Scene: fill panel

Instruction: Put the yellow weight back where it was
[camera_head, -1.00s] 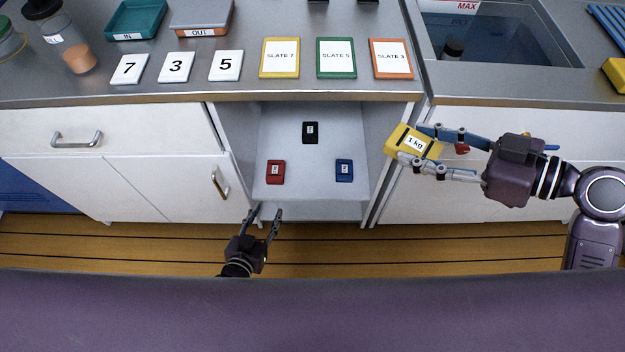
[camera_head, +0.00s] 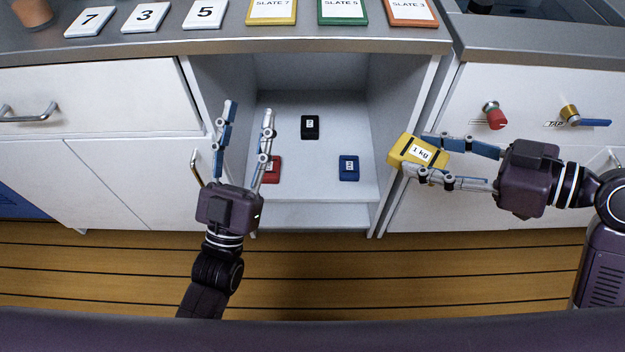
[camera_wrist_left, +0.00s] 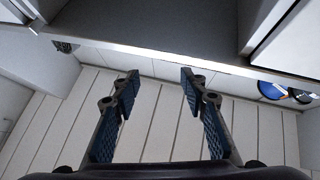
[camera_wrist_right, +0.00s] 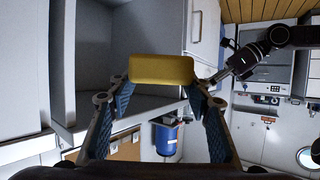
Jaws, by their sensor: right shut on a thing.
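The yellow weight (camera_head: 418,152), labelled 1 kg, is held between the fingers of my right gripper (camera_head: 432,158). It is just right of the open cupboard's right side, in front of the white cabinet. It also shows in the right wrist view (camera_wrist_right: 162,69) between the fingertips. My left gripper (camera_head: 247,110) is open and empty, in front of the cupboard's left side. In the open cupboard (camera_head: 318,187), a black weight (camera_head: 310,127) stands at the back, a red weight (camera_head: 273,170) at front left, partly hidden by my left finger, and a blue weight (camera_head: 349,168) at front right.
The counter (camera_head: 380,44) above holds slates and number tiles. A red knob (camera_head: 494,116) and a blue-handled tap (camera_head: 584,121) stick out of the right cabinet. A cupboard handle (camera_head: 196,168) is near my left gripper. The shelf's front middle is clear.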

